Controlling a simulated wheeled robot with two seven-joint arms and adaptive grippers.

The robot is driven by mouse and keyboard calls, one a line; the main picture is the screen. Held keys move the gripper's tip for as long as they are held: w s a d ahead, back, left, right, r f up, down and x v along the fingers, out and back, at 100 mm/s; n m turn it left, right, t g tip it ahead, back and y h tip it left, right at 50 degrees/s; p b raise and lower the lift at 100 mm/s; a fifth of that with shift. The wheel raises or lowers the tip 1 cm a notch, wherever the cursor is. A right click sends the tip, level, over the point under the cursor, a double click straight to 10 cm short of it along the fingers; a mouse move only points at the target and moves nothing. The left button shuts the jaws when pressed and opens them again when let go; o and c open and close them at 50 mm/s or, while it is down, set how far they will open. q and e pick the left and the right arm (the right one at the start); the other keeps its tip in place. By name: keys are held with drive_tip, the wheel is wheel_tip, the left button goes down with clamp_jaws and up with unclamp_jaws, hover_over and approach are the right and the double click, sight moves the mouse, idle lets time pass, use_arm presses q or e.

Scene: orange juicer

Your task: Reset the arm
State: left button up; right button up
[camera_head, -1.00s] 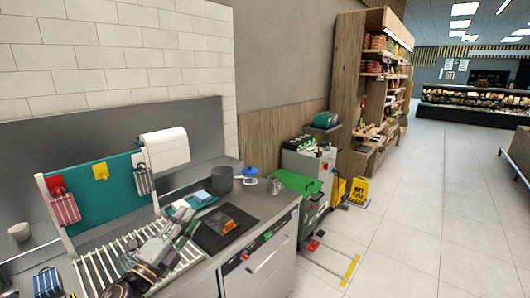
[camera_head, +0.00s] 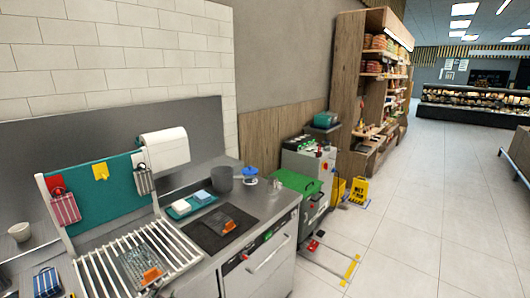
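Neither of my grippers shows in the head view, so their state is hidden. A grey, mesh-like flat item with an orange end (camera_head: 145,266) lies on the white slatted rack (camera_head: 92,272) at the lower left. A similar dark item with an orange patch (camera_head: 222,222) lies on the black mat (camera_head: 205,240) on the steel counter. I cannot tell exactly what these two items are.
A teal tray (camera_head: 180,209) with pale blocks sits behind the mat. A grey pot (camera_head: 222,179) and a blue-topped item (camera_head: 250,173) stand farther back. A teal board (camera_head: 110,190) with hanging cloths and a paper roll (camera_head: 165,149) borders the rack.

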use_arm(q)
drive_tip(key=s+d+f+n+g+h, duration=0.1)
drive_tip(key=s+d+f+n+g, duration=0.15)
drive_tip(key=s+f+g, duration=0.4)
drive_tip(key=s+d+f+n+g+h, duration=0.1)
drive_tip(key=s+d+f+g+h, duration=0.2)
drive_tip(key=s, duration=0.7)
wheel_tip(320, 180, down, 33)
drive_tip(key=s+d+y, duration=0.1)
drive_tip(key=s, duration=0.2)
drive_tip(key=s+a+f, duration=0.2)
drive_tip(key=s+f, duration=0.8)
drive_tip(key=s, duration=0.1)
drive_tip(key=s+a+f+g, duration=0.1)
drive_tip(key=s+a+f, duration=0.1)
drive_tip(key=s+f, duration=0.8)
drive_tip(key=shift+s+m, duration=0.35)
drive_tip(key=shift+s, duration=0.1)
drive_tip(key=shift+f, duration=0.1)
